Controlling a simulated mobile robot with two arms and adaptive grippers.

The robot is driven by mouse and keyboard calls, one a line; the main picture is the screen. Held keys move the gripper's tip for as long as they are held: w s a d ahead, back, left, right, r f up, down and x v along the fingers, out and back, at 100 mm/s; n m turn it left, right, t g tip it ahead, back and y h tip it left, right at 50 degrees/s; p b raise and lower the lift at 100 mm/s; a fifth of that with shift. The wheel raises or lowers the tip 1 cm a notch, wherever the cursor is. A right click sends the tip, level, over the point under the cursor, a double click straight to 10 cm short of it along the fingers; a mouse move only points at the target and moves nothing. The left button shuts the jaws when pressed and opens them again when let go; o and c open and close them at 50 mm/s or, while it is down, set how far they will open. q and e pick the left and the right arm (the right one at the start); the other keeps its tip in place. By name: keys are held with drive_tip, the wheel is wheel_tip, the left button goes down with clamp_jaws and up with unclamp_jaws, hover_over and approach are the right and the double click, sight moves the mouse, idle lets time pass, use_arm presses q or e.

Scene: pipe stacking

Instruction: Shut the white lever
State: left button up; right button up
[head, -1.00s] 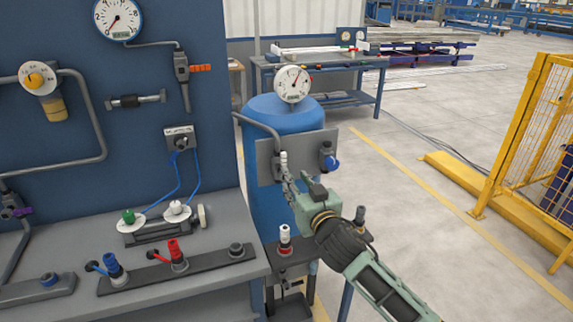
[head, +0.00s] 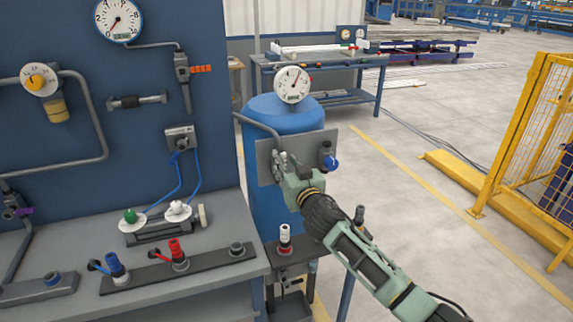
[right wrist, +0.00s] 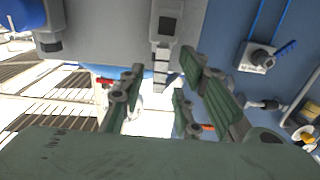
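My right gripper (head: 281,163) is at the grey panel in front of the blue tank (head: 262,195) and covers the panel's left valve. In the right wrist view, its fingers (right wrist: 160,88) are spread. A grey valve body (right wrist: 166,22) with a narrow ribbed part reaches down between them, and I see no clear grip on it. The white lever is not clearly visible; the gripper hides the white-topped fitting on the panel. My left gripper is not in view.
A blue-handled valve (head: 329,160) sits just right on the same panel (head: 267,160). A round gauge (head: 292,85) stands above. A white-topped fitting (head: 285,238) is below the arm. The workbench (head: 215,200) with red and blue fittings is left.

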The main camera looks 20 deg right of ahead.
clamp_jaws()
idle(0.7)
drive_tip(key=d+f+m, duration=0.5)
drive_tip(key=m, duration=1.3)
drive_tip(key=shift+d+f, duration=0.25)
drive_tip(key=shift+f, duration=0.15)
unclamp_jaws()
idle(0.4)
